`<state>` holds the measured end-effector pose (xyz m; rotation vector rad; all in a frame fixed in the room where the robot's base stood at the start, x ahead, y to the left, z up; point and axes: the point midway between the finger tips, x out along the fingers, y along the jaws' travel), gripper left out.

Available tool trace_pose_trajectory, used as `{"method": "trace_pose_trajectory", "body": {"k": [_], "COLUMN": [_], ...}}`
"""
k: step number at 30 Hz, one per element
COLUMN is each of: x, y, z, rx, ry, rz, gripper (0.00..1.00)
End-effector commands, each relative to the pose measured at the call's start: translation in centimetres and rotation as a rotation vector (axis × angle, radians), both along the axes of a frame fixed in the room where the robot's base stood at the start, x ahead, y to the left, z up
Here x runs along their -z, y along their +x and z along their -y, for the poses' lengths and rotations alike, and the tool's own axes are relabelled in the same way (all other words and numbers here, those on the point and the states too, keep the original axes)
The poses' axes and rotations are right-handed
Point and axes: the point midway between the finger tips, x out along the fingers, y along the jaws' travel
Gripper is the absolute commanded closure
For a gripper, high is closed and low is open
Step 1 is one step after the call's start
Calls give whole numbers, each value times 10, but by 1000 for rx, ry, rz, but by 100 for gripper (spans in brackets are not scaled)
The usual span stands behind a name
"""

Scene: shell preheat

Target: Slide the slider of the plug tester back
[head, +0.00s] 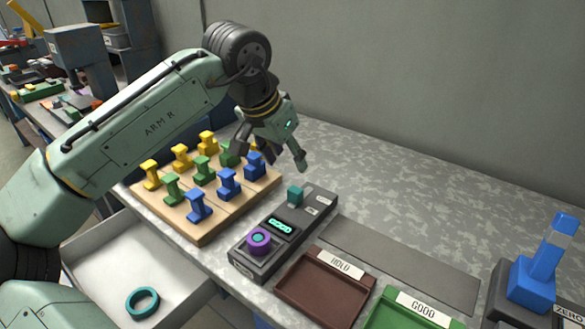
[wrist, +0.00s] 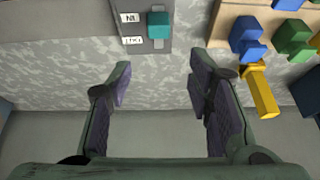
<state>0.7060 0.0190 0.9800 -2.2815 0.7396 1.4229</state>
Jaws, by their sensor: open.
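The plug tester (head: 285,232) is a dark grey box on the table, with a lit green display and a purple ring around a socket at its near end. Its teal slider (head: 295,195) stands up toward the far end, beside small white labels. In the wrist view the slider (wrist: 158,25) is at the top centre on the tester's end (wrist: 154,45). My gripper (head: 271,160) is open and empty above the table, beyond the slider's end of the tester. In the wrist view its two fingers (wrist: 160,85) are spread wide, apart from the slider.
A wooden board (head: 205,233) with several yellow, green and blue plugs stands left of the tester. A brown HOLD tray (head: 322,297) and a green GOOD tray (head: 400,312) lie to the right. A blue lever device (head: 535,275) is far right. An open drawer (head: 100,260) holds a teal ring.

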Motion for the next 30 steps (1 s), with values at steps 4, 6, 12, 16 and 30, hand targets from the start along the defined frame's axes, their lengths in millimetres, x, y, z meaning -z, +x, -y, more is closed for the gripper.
{"method": "trace_pose_trajectory", "body": {"k": [4, 6, 12, 16, 30], "x": [13, 20, 54, 76, 108], "y": [-6, -4, 7, 15, 26], "z": [-6, -4, 5, 11, 19], "rx": [-16, -15, -14, -13, -13], "ry": [20, 19, 20, 20, 16], "rz": [-67, -66, -65, -62, -59], "gripper": [53, 53, 53, 53, 53]}}
